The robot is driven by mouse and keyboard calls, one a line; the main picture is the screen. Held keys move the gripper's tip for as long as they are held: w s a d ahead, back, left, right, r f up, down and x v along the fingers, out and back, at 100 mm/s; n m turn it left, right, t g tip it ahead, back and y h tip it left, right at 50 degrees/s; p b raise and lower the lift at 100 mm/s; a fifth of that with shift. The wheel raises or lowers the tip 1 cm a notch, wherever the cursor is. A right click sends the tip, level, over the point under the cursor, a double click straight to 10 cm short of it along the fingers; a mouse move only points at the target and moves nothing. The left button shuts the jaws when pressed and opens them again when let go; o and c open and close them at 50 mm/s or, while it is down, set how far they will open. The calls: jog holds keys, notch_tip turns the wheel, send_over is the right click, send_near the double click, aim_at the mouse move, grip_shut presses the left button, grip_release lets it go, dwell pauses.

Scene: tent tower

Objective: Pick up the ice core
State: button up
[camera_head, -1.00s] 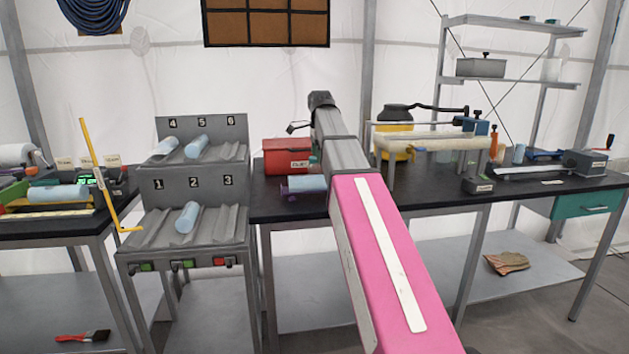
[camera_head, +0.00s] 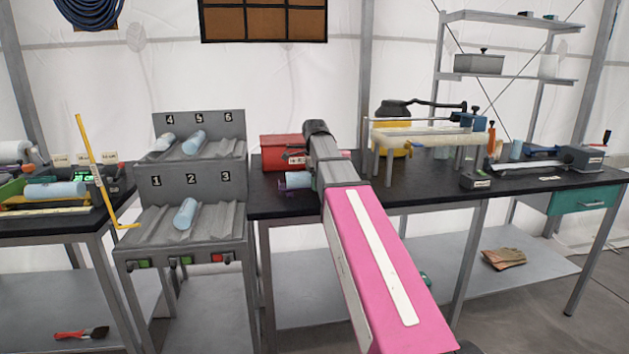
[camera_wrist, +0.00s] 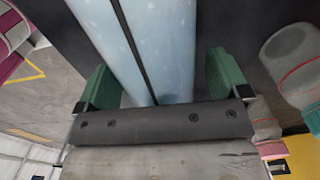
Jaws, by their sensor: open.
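A pale blue ice core (camera_head: 297,180) lies on the black bench in front of the red box, its right end hidden by my arm. In the wrist view a pale blue cylinder with a dark lengthwise line, seemingly this ice core (camera_wrist: 172,40), runs from the top edge down between my fingers. My gripper (camera_wrist: 163,78) is open, with one green finger on each side of the core. Whether either finger touches it is unclear. My gripper is hidden behind my arm in the head view. Other cores lie in rack slots 4, 5 (camera_head: 194,142) and 2 (camera_head: 185,213).
The grey stepped rack (camera_head: 190,255) stands left of the bench. The red box (camera_head: 282,150) is close behind the core. A yellow container (camera_head: 391,135) and a long pale core on a stand (camera_head: 425,139) are to the right. Another core (camera_head: 55,190) lies on the left table.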

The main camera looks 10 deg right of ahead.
jog(key=shift+f, duration=0.15)
jog(key=c, duration=1.4)
